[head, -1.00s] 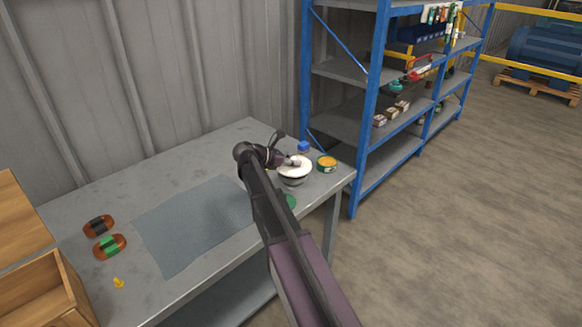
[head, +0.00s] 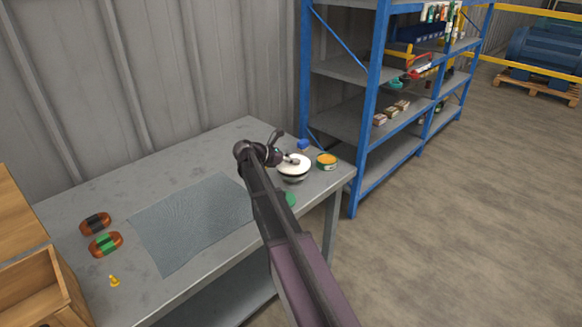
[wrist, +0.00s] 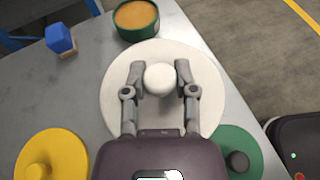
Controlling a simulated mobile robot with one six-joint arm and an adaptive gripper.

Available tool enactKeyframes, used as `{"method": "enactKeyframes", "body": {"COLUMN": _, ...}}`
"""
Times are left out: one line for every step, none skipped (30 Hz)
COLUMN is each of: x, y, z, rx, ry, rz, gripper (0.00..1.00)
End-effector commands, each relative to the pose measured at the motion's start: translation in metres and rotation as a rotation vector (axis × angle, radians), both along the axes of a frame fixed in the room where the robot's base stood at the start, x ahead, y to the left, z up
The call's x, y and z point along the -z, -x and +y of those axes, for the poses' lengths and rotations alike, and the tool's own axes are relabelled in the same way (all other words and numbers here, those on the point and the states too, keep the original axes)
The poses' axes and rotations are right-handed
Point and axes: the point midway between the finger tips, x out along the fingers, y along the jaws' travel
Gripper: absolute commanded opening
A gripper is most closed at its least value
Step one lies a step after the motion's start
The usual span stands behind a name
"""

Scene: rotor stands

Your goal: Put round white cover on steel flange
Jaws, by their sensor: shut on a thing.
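The round white cover (wrist: 113,87) fills the middle of the wrist view, and its white knob (wrist: 159,79) is between my fingers. My gripper (wrist: 159,78) is shut on this knob from both sides. In the head view the cover (head: 293,163) looks level at the table's right end. A grey steel flange (head: 293,180) shows just under the cover's front edge. I cannot tell whether the cover touches it or hangs slightly above. In the wrist view the cover hides the flange.
A green tin with an orange top (head: 327,161) and a blue block (head: 303,144) stand close by. A yellow lid (wrist: 62,150) and a green lid (wrist: 226,140) flank the cover. A grey mat (head: 190,225) lies left. Blue shelving (head: 375,110) stands behind right.

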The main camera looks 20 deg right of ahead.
Motion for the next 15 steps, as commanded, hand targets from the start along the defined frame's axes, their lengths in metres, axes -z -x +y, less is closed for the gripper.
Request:
{"method": "enactKeyframes", "body": {"x": 0.0085, "y": 0.0000, "z": 0.0002, "rx": 0.000, "ry": 0.000, "rz": 0.000, "gripper": 0.00}}
{"method": "enactKeyframes", "body": {"x": 0.0103, "y": 0.0000, "z": 0.0002, "rx": 0.000, "ry": 0.000, "rz": 0.000, "gripper": 0.00}}
{"method": "enactKeyframes", "body": {"x": 0.0122, "y": 0.0000, "z": 0.0003, "rx": 0.000, "ry": 0.000, "rz": 0.000, "gripper": 0.00}}
{"method": "enactKeyframes", "body": {"x": 0.0133, "y": 0.0000, "z": 0.0003, "rx": 0.000, "ry": 0.000, "rz": 0.000, "gripper": 0.00}}
{"method": "enactKeyframes", "body": {"x": 0.0141, "y": 0.0000, "z": 0.0003, "rx": 0.000, "ry": 0.000, "rz": 0.000, "gripper": 0.00}}
{"method": "enactKeyframes", "body": {"x": 0.0148, "y": 0.0000, "z": 0.0004, "rx": 0.000, "ry": 0.000, "rz": 0.000, "gripper": 0.00}}
{"method": "enactKeyframes", "body": {"x": 0.0151, "y": -0.0001, "z": 0.0005, "rx": 0.000, "ry": 0.000, "rz": 0.000, "gripper": 0.00}}
{"method": "enactKeyframes", "body": {"x": 0.0151, "y": -0.0001, "z": 0.0005, "rx": 0.000, "ry": 0.000, "rz": 0.000, "gripper": 0.00}}
{"method": "enactKeyframes", "body": {"x": 0.0149, "y": -0.0001, "z": 0.0005, "rx": 0.000, "ry": 0.000, "rz": 0.000, "gripper": 0.00}}
{"method": "enactKeyframes", "body": {"x": 0.0148, "y": -0.0001, "z": 0.0006, "rx": 0.000, "ry": 0.000, "rz": 0.000, "gripper": 0.00}}
{"method": "enactKeyframes", "body": {"x": 0.0146, "y": -0.0001, "z": 0.0006, "rx": 0.000, "ry": 0.000, "rz": 0.000, "gripper": 0.00}}
{"method": "enactKeyframes", "body": {"x": 0.0143, "y": -0.0001, "z": 0.0007, "rx": -0.001, "ry": 0.000, "rz": 0.000, "gripper": 0.00}}
{"method": "enactKeyframes", "body": {"x": 0.0142, "y": -0.0001, "z": 0.0007, "rx": -0.001, "ry": 0.000, "rz": 0.000, "gripper": 0.00}}
{"method": "enactKeyframes", "body": {"x": 0.0142, "y": -0.0001, "z": 0.0008, "rx": -0.001, "ry": 0.000, "rz": 0.000, "gripper": 0.00}}
{"method": "enactKeyframes", "body": {"x": 0.0142, "y": -0.0001, "z": 0.0008, "rx": -0.001, "ry": 0.000, "rz": 0.000, "gripper": 0.00}}
